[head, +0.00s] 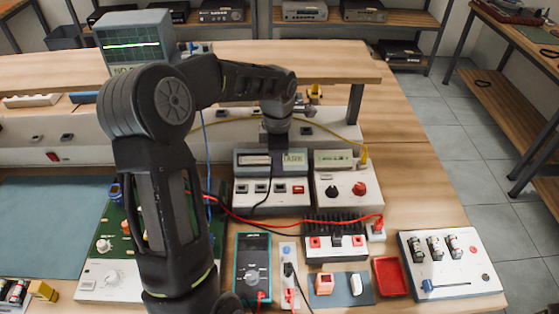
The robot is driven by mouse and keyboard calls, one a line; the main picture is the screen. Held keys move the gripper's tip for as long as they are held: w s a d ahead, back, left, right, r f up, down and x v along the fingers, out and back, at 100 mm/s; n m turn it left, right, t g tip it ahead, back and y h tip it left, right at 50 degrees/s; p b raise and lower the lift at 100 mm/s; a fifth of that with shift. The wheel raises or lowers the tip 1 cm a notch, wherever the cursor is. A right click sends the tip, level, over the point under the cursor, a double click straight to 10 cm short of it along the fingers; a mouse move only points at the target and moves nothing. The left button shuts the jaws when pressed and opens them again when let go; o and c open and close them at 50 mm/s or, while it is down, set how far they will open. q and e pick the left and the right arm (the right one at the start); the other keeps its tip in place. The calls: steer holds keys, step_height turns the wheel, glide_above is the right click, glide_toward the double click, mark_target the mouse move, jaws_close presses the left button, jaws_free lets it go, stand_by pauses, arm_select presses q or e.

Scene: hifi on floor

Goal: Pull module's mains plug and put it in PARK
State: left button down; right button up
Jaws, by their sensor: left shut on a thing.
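A black cord (269,187) runs down from below the gripper across the front of the unit (271,196) with sockets and a red switch. A white socket strip (232,132) runs along the back of the bench behind the gripper. My right gripper is not in view.
A unit with black and red knobs (344,190) stands right of the gripper. A yellow cable (340,134) ends near it. A raised shelf (340,70) lies behind. A multimeter (253,264), red tray (390,276) and green board (116,262) fill the front.

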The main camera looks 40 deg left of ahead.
arm_select(q)
steer(key=shift+w+d+f, duration=0.2)
steer(key=shift+w+d, duration=0.05)
steer(key=shift+d, duration=0.05)
steer(key=shift+s+a+f+b, duration=0.1)
steer(key=shift+f+b, duration=0.55)
steer(key=shift+f, duration=0.25)
steer(key=shift+f+b, duration=0.6)
steer(key=shift+f, duration=0.7)
steer(key=shift+f+b, duration=0.95)
steer(key=shift+b, duration=0.2)
stand_by(0.5)
stand_by(0.3)
steer(key=c, duration=1.3)
jaws_free()
steer(key=shift+o, duration=0.2)
